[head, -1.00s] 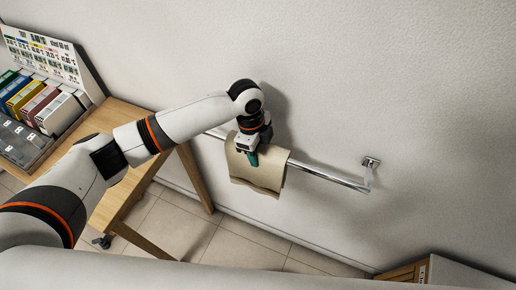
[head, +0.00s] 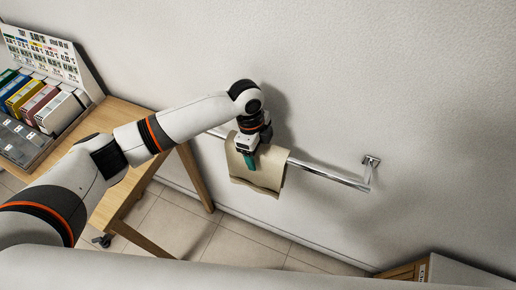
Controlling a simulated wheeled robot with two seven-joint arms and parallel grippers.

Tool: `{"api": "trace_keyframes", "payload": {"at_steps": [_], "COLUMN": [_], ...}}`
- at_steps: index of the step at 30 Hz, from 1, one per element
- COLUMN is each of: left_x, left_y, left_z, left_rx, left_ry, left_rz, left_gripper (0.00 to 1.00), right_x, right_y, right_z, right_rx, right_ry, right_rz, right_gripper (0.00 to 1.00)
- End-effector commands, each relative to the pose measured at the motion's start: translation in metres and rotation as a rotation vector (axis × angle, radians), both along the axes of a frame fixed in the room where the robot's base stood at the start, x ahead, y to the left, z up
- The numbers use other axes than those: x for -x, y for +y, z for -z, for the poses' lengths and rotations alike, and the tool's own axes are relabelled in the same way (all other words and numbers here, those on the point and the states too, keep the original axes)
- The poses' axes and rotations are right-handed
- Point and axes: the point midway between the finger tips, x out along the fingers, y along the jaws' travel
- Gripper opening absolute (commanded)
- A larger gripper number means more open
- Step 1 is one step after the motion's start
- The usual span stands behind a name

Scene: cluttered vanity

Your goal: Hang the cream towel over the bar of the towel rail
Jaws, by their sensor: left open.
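The cream towel (head: 265,178) is draped over the chrome bar of the towel rail (head: 325,172), with its front part hanging down toward me. The rail is fixed to the wall by a bracket at its right end. Its left part is partly hidden by my arm. My left gripper (head: 250,160) is at the towel's upper left, right in front of it, fingers pointing down. It is open; a teal fingertip shows against the towel. I cannot tell if the fingers touch the cloth. My right gripper is not in view.
A wooden table (head: 128,120) stands at the left with a display rack (head: 40,55) and several boxes and binders on it. A wooden cabinet (head: 405,272) is at the lower right. The white wall right of the rail is clear.

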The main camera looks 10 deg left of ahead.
Motion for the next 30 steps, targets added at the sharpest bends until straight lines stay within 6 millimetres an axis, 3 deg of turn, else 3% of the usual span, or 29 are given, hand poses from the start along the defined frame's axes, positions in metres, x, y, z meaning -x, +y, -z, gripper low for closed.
{"api": "trace_keyframes", "payload": {"at_steps": [5, 18, 24, 30], "left_x": [-0.003, -0.006, -0.006, -0.006], "left_y": [0.003, 0.015, 0.017, 0.017], "left_z": [-0.020, -0.104, -0.118, -0.119], "left_rx": [0.002, 0.002, 0.001, 0.002], "left_ry": [-0.006, -0.005, -0.003, -0.002], "left_rz": [-0.001, -0.001, 0.001, 0.000], "left_gripper": [0.76, 0.76, 0.76, 0.76], "right_x": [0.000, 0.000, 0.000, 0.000], "right_y": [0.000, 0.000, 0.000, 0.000], "right_z": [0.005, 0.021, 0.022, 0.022], "right_rx": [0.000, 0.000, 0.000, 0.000], "right_ry": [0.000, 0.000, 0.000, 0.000], "right_rz": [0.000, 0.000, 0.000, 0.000], "right_gripper": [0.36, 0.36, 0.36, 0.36]}}
